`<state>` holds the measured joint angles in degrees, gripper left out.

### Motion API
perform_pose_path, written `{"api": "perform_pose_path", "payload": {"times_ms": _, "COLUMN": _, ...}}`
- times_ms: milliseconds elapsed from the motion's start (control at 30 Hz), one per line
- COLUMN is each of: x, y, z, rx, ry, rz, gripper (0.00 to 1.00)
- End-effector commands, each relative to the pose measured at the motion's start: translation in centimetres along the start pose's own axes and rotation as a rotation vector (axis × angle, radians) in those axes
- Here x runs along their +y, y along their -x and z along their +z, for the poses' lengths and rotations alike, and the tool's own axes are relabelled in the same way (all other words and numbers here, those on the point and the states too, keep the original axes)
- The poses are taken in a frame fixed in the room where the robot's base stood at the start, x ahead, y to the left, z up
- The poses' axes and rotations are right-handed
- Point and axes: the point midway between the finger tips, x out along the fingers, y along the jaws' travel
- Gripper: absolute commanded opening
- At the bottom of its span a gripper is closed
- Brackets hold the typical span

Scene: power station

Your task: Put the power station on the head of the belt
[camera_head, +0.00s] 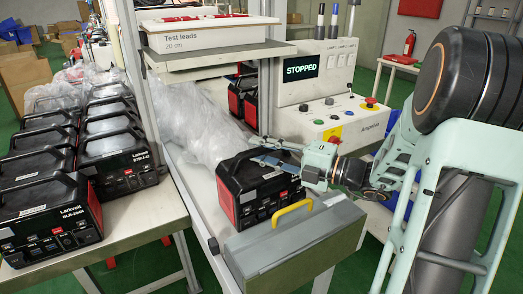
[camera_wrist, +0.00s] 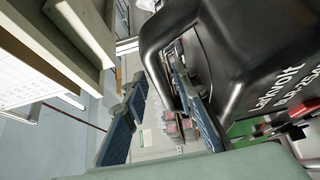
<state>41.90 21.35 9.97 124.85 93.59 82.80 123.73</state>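A black power station with red sides (camera_head: 258,188) sits upright on the grey-white belt (camera_head: 201,198), behind a grey box with a yellow handle (camera_head: 293,238). My gripper (camera_head: 268,163) reaches in from the right at the top of the power station. In the wrist view, the power station's black body (camera_wrist: 255,65) fills the right side. My gripper's blue-grey fingers (camera_wrist: 160,70) are apart, one on each side of a bar of the black handle. The right finger shows within the handle's opening. Whether either finger touches the bar is unclear.
Several power stations (camera_head: 52,219) stand on a table at the left, some near clear plastic wrap. Plastic wrap (camera_head: 190,118) covers the belt behind the power station. A control panel (camera_head: 325,117) with a "STOPPED" display (camera_head: 301,68) and a metal post (camera_head: 143,65) stand close by.

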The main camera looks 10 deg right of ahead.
Motion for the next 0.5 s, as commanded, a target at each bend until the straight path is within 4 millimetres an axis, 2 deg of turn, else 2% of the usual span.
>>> {"api": "perform_pose_path", "payload": {"times_ms": 67, "x": 0.1, "y": 0.1, "z": 0.0, "rx": -0.001, "ry": 0.000, "rz": -0.002, "gripper": 0.27}}
{"api": "perform_pose_path", "payload": {"times_ms": 167, "x": 0.3, "y": 1.4, "z": 0.1, "rx": -0.004, "ry": -0.002, "rz": -0.002, "gripper": 0.27}}
{"api": "perform_pose_path", "payload": {"times_ms": 500, "x": 0.3, "y": 8.7, "z": 0.1, "rx": -0.004, "ry": -0.003, "rz": -0.001, "gripper": 0.27}}
